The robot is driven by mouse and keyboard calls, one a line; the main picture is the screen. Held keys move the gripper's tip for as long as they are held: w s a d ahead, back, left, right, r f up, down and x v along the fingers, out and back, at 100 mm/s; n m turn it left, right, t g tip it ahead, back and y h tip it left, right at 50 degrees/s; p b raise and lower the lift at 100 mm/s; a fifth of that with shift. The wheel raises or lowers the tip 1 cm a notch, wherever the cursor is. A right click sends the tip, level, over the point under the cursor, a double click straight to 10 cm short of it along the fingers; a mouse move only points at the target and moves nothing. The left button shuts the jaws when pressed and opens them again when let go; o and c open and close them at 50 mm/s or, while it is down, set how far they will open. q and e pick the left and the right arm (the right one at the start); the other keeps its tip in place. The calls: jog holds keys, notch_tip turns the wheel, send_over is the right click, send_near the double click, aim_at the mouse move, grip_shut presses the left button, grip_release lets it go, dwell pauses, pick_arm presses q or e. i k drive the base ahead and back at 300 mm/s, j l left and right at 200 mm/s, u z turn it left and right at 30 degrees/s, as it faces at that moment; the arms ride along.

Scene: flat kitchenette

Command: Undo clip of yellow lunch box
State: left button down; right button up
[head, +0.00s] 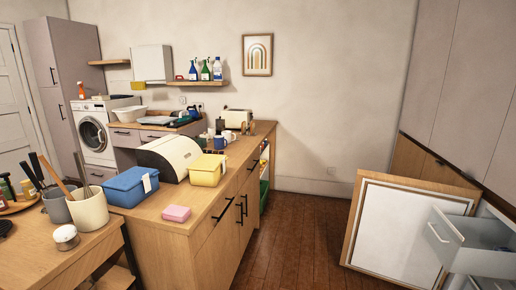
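The yellow lunch box (205,174) stands on the wooden counter (200,208), near its right edge and in front of the rounded bread box. Its lid looks closed. A small pale piece (223,165) shows at its right side; it may be the clip, but it is too small to tell its state. Neither of my grippers is in view.
The cream bread box (170,155) is behind. Floor (300,240) right of the counter is clear; an open drawer (470,240) juts out at far right.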

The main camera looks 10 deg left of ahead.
aim_at(202, 178)
jog(key=i+l+z, duration=0.15)
jog(key=i+l, duration=0.2)
jog(key=i+l+z, duration=0.15)
jog(key=i+l, duration=0.15)
jog(key=i, duration=0.3)
